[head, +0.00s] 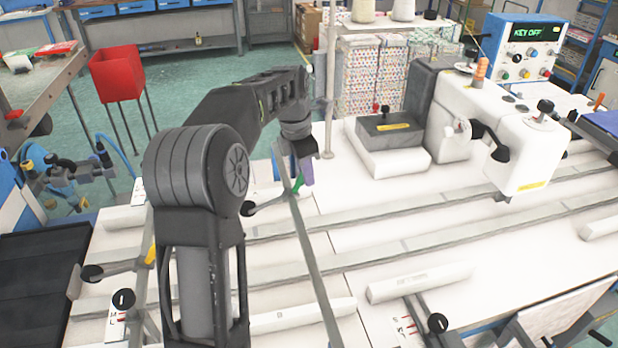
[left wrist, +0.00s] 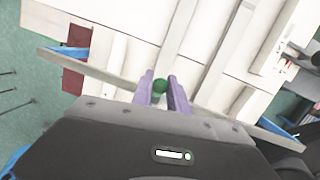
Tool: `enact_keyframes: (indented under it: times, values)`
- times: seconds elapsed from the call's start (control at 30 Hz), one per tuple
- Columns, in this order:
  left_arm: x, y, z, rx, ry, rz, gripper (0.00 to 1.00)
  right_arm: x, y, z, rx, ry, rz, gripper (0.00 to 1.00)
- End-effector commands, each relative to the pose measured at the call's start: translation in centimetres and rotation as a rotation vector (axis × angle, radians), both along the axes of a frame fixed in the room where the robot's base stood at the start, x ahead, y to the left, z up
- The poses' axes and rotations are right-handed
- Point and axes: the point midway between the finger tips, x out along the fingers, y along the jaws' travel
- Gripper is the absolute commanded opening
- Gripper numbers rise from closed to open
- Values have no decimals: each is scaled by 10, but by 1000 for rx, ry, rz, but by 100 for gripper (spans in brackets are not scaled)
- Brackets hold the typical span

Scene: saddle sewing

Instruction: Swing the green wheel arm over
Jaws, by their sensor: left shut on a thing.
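My left gripper (head: 303,172) reaches over the white sewing table from the left. Its purple fingers point down at a small green part (head: 298,184) of the wheel arm. In the left wrist view the green knob (left wrist: 160,86) sits between the tips of my two purple fingers (left wrist: 161,94), which are closed on it. The rest of the wheel arm is mostly hidden behind my gripper in the head view. My right gripper is in neither view.
A long grey bar (head: 312,255) slants across the table just beside my gripper. A black knob (head: 248,208) is to its left. The white sewing machine (head: 515,150) stands at the right. A red bin (head: 117,73) stands at the back left.

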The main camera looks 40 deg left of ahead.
Motion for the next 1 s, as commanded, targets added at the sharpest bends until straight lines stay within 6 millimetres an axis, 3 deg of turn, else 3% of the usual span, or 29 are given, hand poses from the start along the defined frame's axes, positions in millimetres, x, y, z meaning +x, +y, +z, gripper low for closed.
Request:
enact_keyframes:
  times: [0.5, 1.0]
  values:
    - [-23, 20, 6, -246, -313, 5, 0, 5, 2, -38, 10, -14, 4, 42]
    - [-31, 25, 10, -334, -421, 0, 0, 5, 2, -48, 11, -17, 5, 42]
